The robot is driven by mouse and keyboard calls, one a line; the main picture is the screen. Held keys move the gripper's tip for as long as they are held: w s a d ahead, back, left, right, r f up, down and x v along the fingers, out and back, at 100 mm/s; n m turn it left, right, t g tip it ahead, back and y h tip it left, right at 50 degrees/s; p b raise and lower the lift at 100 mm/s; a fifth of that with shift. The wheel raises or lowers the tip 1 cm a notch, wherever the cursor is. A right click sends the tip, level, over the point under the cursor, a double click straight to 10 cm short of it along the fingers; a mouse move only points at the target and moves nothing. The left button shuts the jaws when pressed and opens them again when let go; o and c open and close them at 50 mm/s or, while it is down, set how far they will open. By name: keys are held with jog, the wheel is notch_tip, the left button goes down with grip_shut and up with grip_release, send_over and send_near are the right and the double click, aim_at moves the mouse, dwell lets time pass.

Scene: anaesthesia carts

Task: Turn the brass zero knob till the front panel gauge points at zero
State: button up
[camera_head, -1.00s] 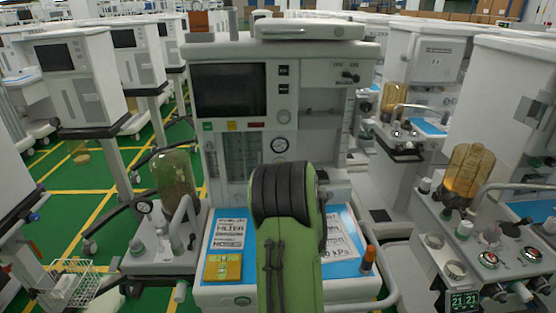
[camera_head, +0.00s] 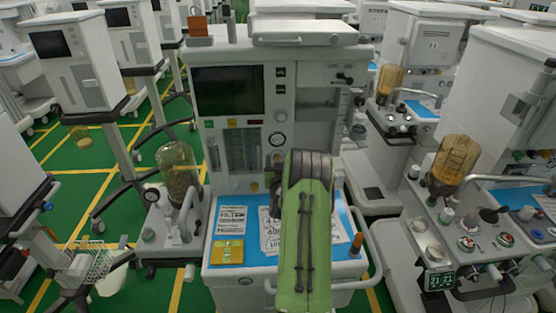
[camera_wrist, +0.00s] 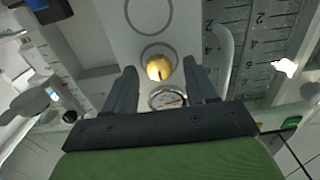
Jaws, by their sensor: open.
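The brass knob (camera_wrist: 158,67) shows in the wrist view as a small round golden piece on the pale panel, inside a printed ring. My gripper (camera_wrist: 159,72) is open, with one dark finger on each side of the knob's place in the picture. I cannot tell whether either finger touches it. A round gauge (camera_wrist: 168,99) with a white face and a red needle lies just below the knob in that view; its lower part is hidden by my gripper. Its scale is too small to read. The front panel gauge also shows in the head view (camera_head: 277,141), above my arm.
An amber bottle (camera_head: 450,160) stands on the cart at right and a greenish bottle (camera_head: 178,172) at left. Other carts crowd both sides; green floor shows at left.

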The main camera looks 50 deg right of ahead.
jog(key=c, duration=1)
jog(key=shift+c, duration=0.2)
jog(key=m+b, duration=0.2)
jog(key=m, duration=0.2)
jog(key=shift+s+f+m+b, duration=0.1)
jog(key=shift+m+b, duration=0.2)
jog(key=m, duration=0.4)
jog(key=shift+m+b, duration=0.35)
jog(key=shift+m, duration=0.35)
jog(key=o, duration=1)
